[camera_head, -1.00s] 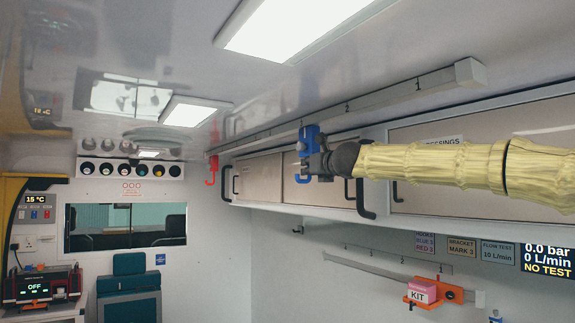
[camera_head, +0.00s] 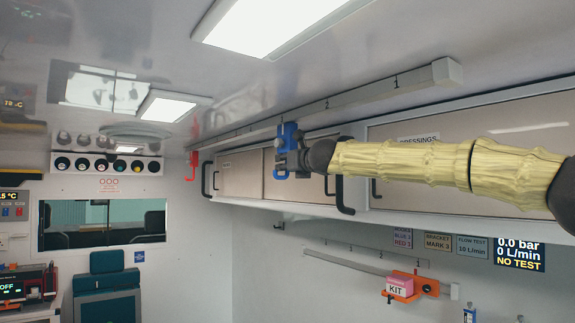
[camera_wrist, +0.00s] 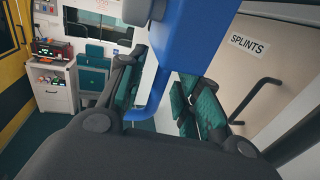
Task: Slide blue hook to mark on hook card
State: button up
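The blue hook (camera_head: 289,136) hangs from the ceiling rail (camera_head: 345,104), left of the 2 mark. The 1 mark lies further right. My gripper (camera_head: 293,158) is at the hook, with its dark fingers against or around the lower part. In the wrist view the hook (camera_wrist: 200,35) fills the top middle and its curved tip (camera_wrist: 148,112) comes down between my fingers. Whether they press on it is not clear. The hook card (camera_head: 402,238) on the wall reads blue 3, red 3.
A red hook (camera_head: 192,158) hangs at the rail's far left end. Overhead cabinets (camera_head: 240,175) with dark handles (camera_head: 345,197) run just under the rail. Below are a lower rail (camera_head: 345,258) and an orange bracket with a pink kit box (camera_head: 399,285). A ceiling light (camera_head: 265,25) is above.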

jog(key=v, duration=1.2)
jog(key=shift+d, duration=0.1)
